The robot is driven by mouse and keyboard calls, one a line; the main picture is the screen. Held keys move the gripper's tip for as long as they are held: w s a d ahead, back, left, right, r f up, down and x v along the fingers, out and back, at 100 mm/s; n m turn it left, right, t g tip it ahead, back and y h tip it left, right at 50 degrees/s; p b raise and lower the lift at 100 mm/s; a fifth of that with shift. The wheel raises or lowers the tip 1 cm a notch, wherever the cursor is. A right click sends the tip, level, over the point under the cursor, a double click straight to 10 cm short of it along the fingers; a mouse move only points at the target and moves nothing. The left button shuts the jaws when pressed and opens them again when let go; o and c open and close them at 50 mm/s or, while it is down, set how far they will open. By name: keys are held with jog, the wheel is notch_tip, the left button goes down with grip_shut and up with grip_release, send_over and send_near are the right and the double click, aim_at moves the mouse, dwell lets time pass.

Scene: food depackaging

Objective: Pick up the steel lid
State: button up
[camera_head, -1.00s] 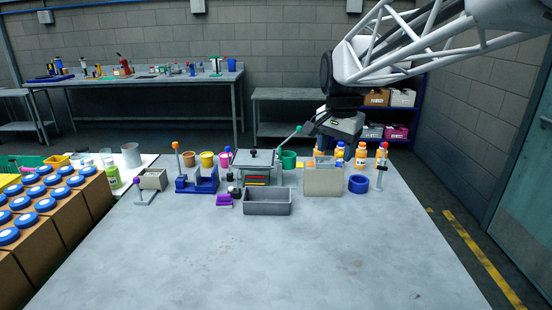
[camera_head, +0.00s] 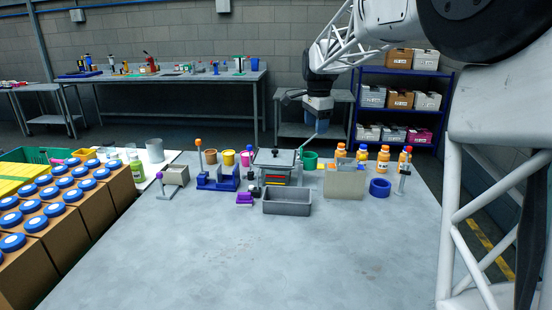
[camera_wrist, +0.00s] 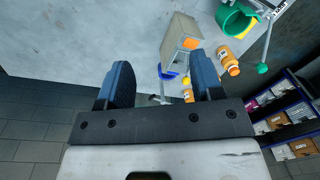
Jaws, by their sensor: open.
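A flat grey steel lid (camera_head: 276,156) with a small dark knob appears to lie on top of a metal press-like fixture at the middle of the table's far side. My gripper (camera_wrist: 163,82) is open and empty; its two blue fingers stand apart in the wrist view. In the head view my gripper hangs in the air, above and to the right of the lid, not touching it. I cannot make out the lid in the wrist view.
A grey tray (camera_head: 287,203) stands in front of the fixture. To the right are a green cup (camera_head: 310,160), a beige box (camera_head: 343,182), orange bottles (camera_head: 383,158) and a blue ring (camera_head: 380,188). A blue stand (camera_head: 217,180) is at left. The table's front is clear.

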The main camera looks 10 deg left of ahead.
jog(key=w+a+f+m, duration=0.3)
jog(key=w+a+f, duration=0.2)
jog(key=w+a, duration=0.5)
jog(key=m, duration=0.3)
send_over(275, 151)
jog(key=shift+g, duration=0.4)
notch_tip(275, 151, down, 7)
jog(key=shift+d+r, duration=0.1)
jog(key=shift+w+a+f, duration=0.2)
jog(key=shift+a, duration=0.05)
jog(key=shift+f, duration=1.3)
jog(key=shift+w+d+f, duration=0.1)
jog(key=shift+f, duration=2.55)
jog(key=c, duration=1.1)
